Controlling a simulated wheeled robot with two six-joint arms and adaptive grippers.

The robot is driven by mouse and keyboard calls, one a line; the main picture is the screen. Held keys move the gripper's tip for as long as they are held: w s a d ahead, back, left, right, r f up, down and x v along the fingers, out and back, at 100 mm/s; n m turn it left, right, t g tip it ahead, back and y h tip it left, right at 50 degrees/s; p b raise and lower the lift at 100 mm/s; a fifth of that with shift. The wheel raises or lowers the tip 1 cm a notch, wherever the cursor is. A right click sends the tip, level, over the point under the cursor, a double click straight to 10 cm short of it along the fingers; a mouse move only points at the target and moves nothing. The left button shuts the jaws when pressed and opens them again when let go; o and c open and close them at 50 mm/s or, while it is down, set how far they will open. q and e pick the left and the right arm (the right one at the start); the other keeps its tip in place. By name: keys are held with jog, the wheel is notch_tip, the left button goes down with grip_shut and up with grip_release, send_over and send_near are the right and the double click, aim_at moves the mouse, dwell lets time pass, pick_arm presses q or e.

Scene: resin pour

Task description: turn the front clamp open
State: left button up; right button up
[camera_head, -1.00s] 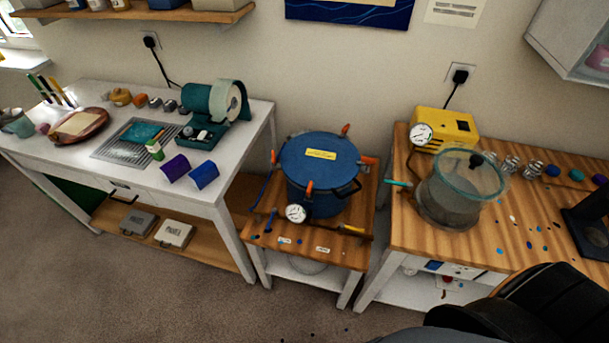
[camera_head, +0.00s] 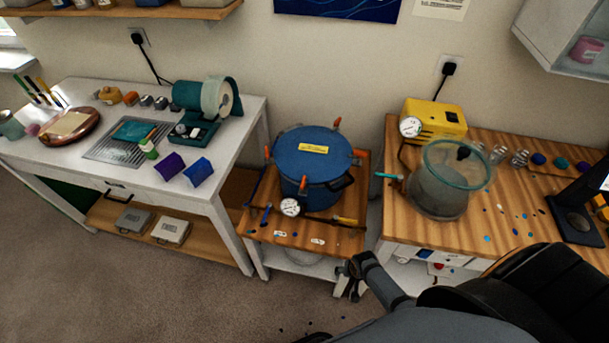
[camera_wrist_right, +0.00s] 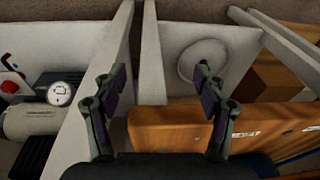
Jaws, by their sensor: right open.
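The blue pressure pot (camera_head: 312,170) stands with its lid on, on a small wooden-topped stand (camera_head: 335,237). Its front clamp (camera_head: 304,185) is an orange handle, roughly upright at the near rim. Other orange clamps sit at the back (camera_head: 337,122), left (camera_head: 267,153) and right (camera_head: 358,157) of the lid. My right gripper (camera_head: 350,287) is low in front of the stand's right corner, apart from the pot. In the right wrist view the gripper (camera_wrist_right: 160,70) is open and empty, facing the stand's wooden edge. My left gripper is not in view.
A pressure gauge (camera_head: 290,207) and hose lie in front of the pot. The right bench holds a yellow pump (camera_head: 435,120) and a glass chamber (camera_head: 442,190). The left white bench (camera_head: 75,155) stands apart. A white round object (camera_wrist_right: 203,60) shows below the stand top.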

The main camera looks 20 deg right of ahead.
jog(key=w+a+r+m+y+p, duration=0.1)
jog(key=w+a+r+m+y, duration=0.1)
jog(key=w+r+m, duration=1.1)
jog(key=m+y+p, duration=0.2)
jog(key=m, duration=0.3)
send_near(303, 180)
jog(key=p+x, duration=0.1)
jog(key=x, duration=0.7)
jog(key=shift+f, duration=0.3)
jog(key=shift+s, duration=0.1)
jog(key=shift+c, duration=0.3)
jog(key=c, duration=1.1)
